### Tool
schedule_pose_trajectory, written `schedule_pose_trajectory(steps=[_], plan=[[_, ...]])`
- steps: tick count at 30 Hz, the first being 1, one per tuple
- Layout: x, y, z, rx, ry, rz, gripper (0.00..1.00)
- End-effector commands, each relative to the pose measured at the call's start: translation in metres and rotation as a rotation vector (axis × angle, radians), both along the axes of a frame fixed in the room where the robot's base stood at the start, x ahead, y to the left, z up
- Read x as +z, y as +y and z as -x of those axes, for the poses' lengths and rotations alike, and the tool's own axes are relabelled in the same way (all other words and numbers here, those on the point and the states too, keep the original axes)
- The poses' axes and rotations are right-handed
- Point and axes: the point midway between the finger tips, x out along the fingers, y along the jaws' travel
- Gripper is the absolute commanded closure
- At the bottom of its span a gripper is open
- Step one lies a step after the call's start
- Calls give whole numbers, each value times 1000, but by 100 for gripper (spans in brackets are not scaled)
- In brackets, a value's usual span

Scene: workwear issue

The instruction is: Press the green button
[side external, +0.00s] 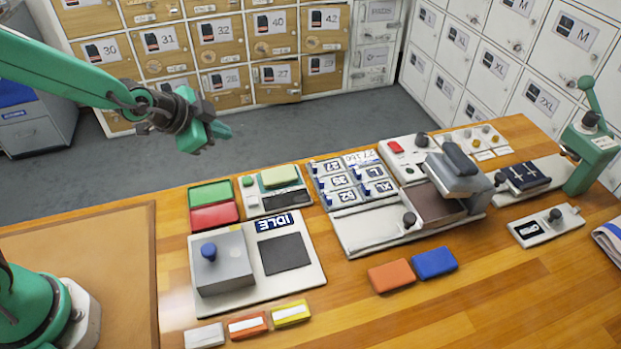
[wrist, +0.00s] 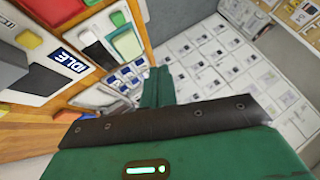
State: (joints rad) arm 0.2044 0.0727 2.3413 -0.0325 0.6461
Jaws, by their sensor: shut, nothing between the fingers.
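A small round green button (side external: 247,181) sits on a pale panel at the back left of the wooden desk. It also shows in the wrist view (wrist: 118,18), near the top. Beside it on the same panel is a larger pale-green pad (side external: 280,177), also in the wrist view (wrist: 127,43). A green block (side external: 210,193) lies to the left of the panel, behind a red block (side external: 215,215). My gripper (side external: 218,132) is shut and empty. It is raised, above and to the left of the button in the side view, apart from everything on the desk.
A grey box with a blue knob (side external: 222,270) stands beside the IDLE sign (side external: 278,222). A rack of numbered tags (side external: 352,180) and a press-like device (side external: 455,175) stand to the right. Lockers (side external: 215,45) line the back.

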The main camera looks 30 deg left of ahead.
Motion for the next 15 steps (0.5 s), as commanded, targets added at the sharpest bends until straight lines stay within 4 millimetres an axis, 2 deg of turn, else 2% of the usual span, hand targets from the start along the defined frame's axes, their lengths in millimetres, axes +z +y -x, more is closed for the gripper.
schedule_pose_trajectory(steps=[6, 15], plan=[[-19, -13, -14, -71, -36, -39, 100], [-25, -18, -18, -95, -53, -54, 100]])
